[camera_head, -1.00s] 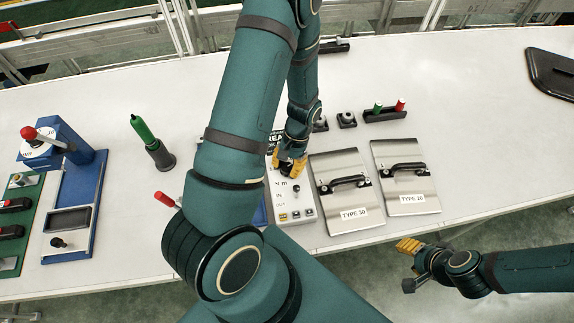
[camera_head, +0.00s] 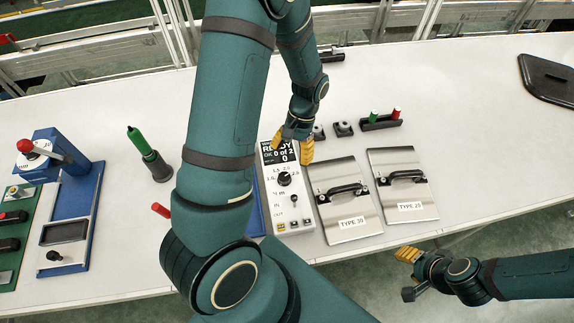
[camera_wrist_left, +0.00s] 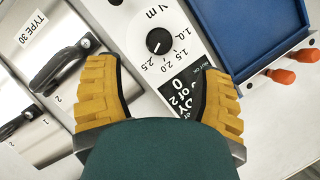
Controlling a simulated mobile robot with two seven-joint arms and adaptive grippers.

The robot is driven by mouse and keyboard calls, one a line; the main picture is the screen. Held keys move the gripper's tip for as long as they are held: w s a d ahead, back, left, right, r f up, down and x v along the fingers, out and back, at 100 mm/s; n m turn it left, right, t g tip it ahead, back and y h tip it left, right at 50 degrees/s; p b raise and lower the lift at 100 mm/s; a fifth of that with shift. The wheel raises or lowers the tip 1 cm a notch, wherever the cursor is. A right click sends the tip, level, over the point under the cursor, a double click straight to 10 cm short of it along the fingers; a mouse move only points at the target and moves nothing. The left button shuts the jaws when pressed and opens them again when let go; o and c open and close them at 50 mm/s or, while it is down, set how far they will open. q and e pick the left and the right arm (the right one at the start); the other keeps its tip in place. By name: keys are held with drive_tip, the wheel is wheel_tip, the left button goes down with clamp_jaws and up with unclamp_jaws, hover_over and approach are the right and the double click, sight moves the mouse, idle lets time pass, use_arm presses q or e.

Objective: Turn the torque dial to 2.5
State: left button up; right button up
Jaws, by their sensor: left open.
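The torque dial (camera_head: 284,179) is a round black knob on a light control panel (camera_head: 307,216), under a display reading READY, OK 0 of 2. In the left wrist view the dial (camera_wrist_left: 159,41) has labels 1.0, 1.5, 2.0 and 2.5 around it. Its white mark appears to point toward the 2.5 label (camera_wrist_left: 153,66). My left gripper (camera_head: 293,147) is open and empty over the display end of the panel, apart from the dial. Its yellow fingers frame the panel in the wrist view (camera_wrist_left: 158,80). My right gripper (camera_head: 408,254) hangs beyond the table's front edge, its opening unclear.
Two metal plates with black handles, TYPE 30 (camera_head: 351,226) and TYPE 25 (camera_head: 410,208), lie right of the panel. A small toggle (camera_head: 294,199) stands below the dial. A blue tray (camera_wrist_left: 247,35) adjoins the panel. A green-handled tool (camera_head: 141,145) stands at left.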

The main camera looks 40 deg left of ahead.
use_arm(q)
drive_tip(key=shift+v, duration=1.55)
